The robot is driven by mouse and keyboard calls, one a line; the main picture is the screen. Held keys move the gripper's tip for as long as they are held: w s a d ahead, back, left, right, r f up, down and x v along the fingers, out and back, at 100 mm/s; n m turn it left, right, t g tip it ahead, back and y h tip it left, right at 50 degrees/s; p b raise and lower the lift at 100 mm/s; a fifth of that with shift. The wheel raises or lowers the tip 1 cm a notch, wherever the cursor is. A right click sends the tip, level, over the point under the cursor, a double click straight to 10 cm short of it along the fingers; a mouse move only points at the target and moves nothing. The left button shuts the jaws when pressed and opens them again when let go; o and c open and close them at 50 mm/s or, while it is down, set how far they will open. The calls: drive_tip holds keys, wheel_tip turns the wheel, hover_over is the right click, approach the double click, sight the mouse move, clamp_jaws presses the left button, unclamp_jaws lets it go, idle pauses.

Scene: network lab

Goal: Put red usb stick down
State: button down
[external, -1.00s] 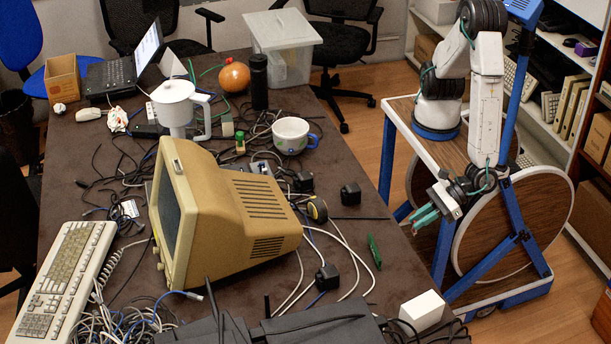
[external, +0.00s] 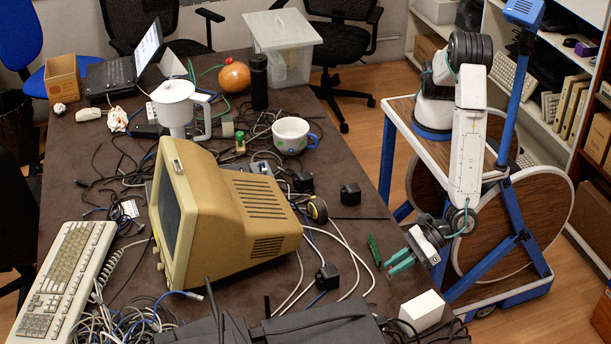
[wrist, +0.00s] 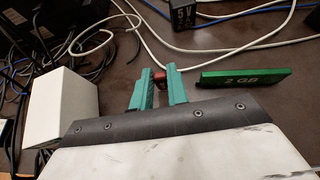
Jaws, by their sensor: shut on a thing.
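My gripper (external: 389,268) has teal fingers and reaches over the table's right edge, left of my base. In the wrist view the fingers (wrist: 160,84) are closed around a small red usb stick (wrist: 160,77), which shows between their tips. In the external view the red stick is too small to make out clearly. The brown table (external: 345,232) lies beyond and under the fingertips. I cannot tell whether the stick touches the tabletop.
A green memory module (external: 374,251) marked 2 GB lies just beside the fingers. A white box (external: 421,311) stands on the other side. White cables (wrist: 240,46) and a black power adapter (external: 327,277) lie ahead. A beige monitor (external: 235,215) stands further left.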

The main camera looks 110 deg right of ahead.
drive_tip(key=shift+f, duration=0.4)
drive_tip(key=shift+f, duration=0.15)
drive_tip(key=c, duration=1.4)
unclamp_jaws()
drive_tip(key=shift+o, duration=0.2)
